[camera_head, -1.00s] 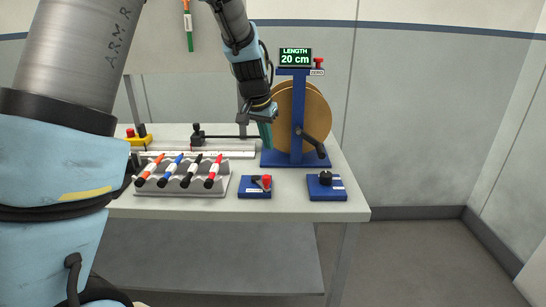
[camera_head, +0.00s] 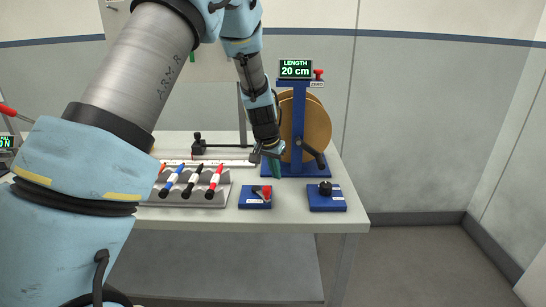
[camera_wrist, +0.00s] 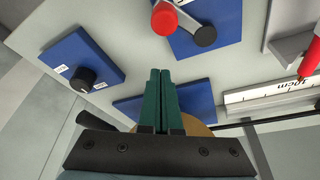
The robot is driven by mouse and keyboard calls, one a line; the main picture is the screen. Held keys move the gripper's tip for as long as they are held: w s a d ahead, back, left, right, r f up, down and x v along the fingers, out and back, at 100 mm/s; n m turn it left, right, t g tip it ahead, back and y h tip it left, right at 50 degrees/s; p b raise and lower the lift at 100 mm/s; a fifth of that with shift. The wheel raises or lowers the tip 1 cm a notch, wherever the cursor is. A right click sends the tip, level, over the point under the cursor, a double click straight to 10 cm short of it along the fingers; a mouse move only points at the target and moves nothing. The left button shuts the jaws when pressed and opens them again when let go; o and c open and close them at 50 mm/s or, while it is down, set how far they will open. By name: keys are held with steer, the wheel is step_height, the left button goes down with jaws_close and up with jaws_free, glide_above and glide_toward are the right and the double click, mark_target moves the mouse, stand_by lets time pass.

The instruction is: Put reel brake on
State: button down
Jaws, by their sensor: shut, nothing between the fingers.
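My gripper (camera_head: 276,176) has its green fingers pressed together, empty, pointing down in front of the reel stand's blue base (camera_head: 318,171). In the wrist view the shut fingertips (camera_wrist: 160,72) are apart from the nearby devices. A small blue box (camera_head: 255,203) carries a lever with a red knob (camera_head: 266,193) and a dark round part; the red knob also shows in the wrist view (camera_wrist: 165,20), beyond the fingertips. The tan reel (camera_head: 318,125) stands upright on its blue stand, with a black crank handle (camera_head: 315,156). Which part is the brake I cannot read from the labels.
A blue box with a black knob (camera_head: 325,188) sits at the bench's front right. A grey rack (camera_head: 215,202) of several markers stands to the left, with a white ruler (camera_head: 235,163) behind. The display (camera_head: 295,68) above the reel reads 20 cm.

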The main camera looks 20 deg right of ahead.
steer(key=shift+w+d+f, duration=0.1)
steer(key=shift+d+f, duration=0.05)
steer(key=shift+f, duration=0.5)
steer(key=shift+s+a+r+p, duration=0.15)
steer(key=shift+s+a+p, duration=0.25)
steer(key=shift+a, duration=0.2)
steer(key=shift+s+a+r+p, duration=0.1)
steer(key=shift+s+a+p, duration=0.3)
steer(key=shift+a, duration=0.2)
steer(key=shift+s+a+f, duration=0.15)
steer(key=shift+s+a, duration=0.25)
steer(key=shift+a+f+b, duration=0.1)
steer(key=shift+f+b, duration=0.05)
steer(key=shift+b, duration=0.25)
